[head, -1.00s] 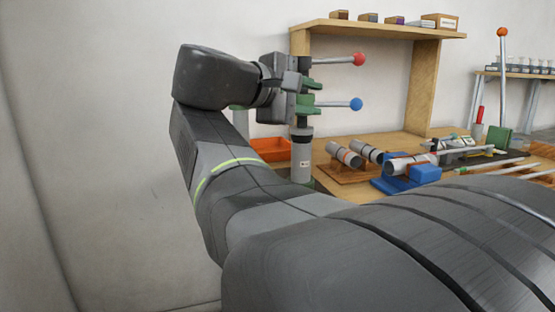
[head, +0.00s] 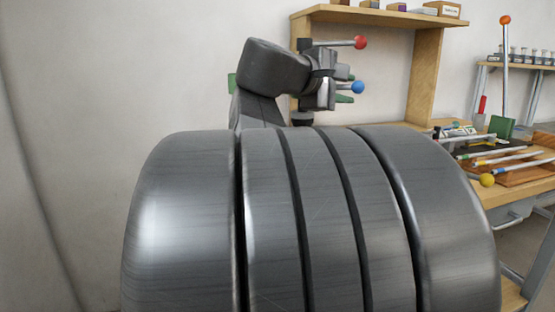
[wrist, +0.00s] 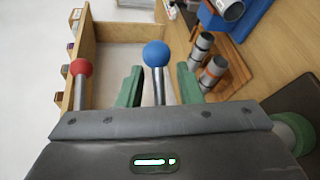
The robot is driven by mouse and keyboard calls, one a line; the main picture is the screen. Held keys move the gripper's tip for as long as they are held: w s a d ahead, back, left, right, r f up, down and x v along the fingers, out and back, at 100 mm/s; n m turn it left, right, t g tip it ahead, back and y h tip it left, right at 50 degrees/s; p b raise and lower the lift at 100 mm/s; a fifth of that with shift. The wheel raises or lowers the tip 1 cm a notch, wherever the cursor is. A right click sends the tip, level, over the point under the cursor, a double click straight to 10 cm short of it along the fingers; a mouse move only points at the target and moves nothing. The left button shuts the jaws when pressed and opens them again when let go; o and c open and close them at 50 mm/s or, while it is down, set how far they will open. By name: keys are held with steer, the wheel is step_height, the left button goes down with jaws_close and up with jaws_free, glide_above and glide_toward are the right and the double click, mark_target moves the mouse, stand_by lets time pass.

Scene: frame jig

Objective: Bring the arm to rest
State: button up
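My gripper (head: 345,85) is at upper middle in the head view, in front of the wooden shelf frame. Its green fingers stand apart in the wrist view (wrist: 158,88), with nothing visibly clamped. A lever with a blue ball (head: 358,87) appears between the fingers in both views; the ball shows in the wrist view (wrist: 156,54). I cannot tell whether the fingers touch its rod. A lever with a red ball (head: 360,42) is above it, and left of the fingers in the wrist view (wrist: 81,67). My arm links hide much of the bench.
A wooden shelf (head: 385,17) holds small boxes. The wrist view shows grey cylinders (wrist: 214,70) on a wooden holder and a blue block (wrist: 245,25). Pale rods (head: 505,158) and a yellow ball (head: 487,180) are at the right. The wall side at left is clear.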

stand_by(0.3)
steer(key=p+v, duration=0.4)
steer(key=v, duration=1)
steer(key=b+x, duration=0.4)
steer(key=x, duration=1)
steer(key=shift+w+d, duration=0.15)
steer(key=shift+d, duration=0.05)
steer(key=shift+w+d+n+t+y+p, duration=0.2)
steer(key=shift+w+n+t+y+p, duration=0.1)
steer(key=shift+w+n+t+y, duration=0.25)
steer(key=shift+w+d, duration=0.15)
steer(key=shift+w, duration=0.55)
